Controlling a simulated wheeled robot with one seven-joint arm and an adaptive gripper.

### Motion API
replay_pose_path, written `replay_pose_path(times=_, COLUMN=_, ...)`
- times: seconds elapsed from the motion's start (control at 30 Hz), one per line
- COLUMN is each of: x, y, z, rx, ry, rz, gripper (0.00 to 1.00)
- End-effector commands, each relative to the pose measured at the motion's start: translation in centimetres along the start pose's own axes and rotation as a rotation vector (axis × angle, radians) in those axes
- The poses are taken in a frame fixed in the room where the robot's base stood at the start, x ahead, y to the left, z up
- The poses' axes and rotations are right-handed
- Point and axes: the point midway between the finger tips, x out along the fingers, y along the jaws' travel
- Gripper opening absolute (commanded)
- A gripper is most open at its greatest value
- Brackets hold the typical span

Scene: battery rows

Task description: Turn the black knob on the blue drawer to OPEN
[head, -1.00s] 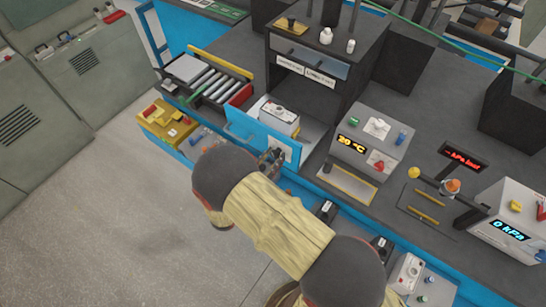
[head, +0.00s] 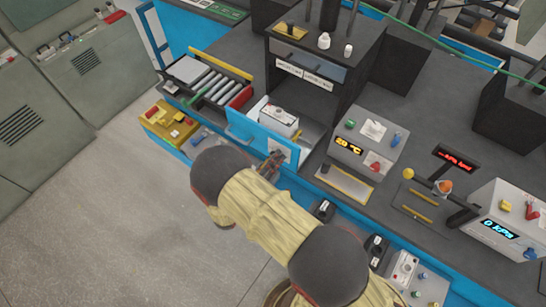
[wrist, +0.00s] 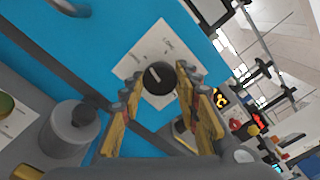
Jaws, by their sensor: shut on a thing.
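The blue drawer (head: 240,122) stands out from the dark cabinet in the head view, with a white box (head: 279,121) behind its front. Its blue front (wrist: 175,25) fills much of the wrist view. The black knob (wrist: 160,78) sits on a white label plate (wrist: 150,48) and has a pale pointer line. The plate's small words are too blurred to read surely. My gripper (wrist: 157,83) has its two yellow-and-grey fingers on either side of the knob, shut on it. In the head view my gripper (head: 272,162) is at the drawer front and hides the knob.
A grey box with a yellow display (head: 366,143) stands right of the drawer on the dark bench. A yellow tray (head: 168,124) and a roller rack (head: 215,85) lie to the left. Black knobs (head: 323,209) line the bench's front edge. The floor at left is clear.

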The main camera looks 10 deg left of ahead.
Motion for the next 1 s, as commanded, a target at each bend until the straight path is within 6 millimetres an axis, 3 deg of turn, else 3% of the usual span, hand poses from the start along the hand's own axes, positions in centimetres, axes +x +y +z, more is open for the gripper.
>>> replay_pose_path(times=0.4, x=-0.01, y=-0.03, z=0.16, rx=-0.186, ry=-0.001, rz=0.001, gripper=0.07)
replay_pose_path(times=0.97, x=-0.01, y=0.01, z=0.14, rx=-0.213, ry=-0.002, rz=0.001, gripper=0.07)
replay_pose_path(times=1.0, x=-0.01, y=0.01, z=0.14, rx=-0.213, ry=-0.002, rz=0.001, gripper=0.34)
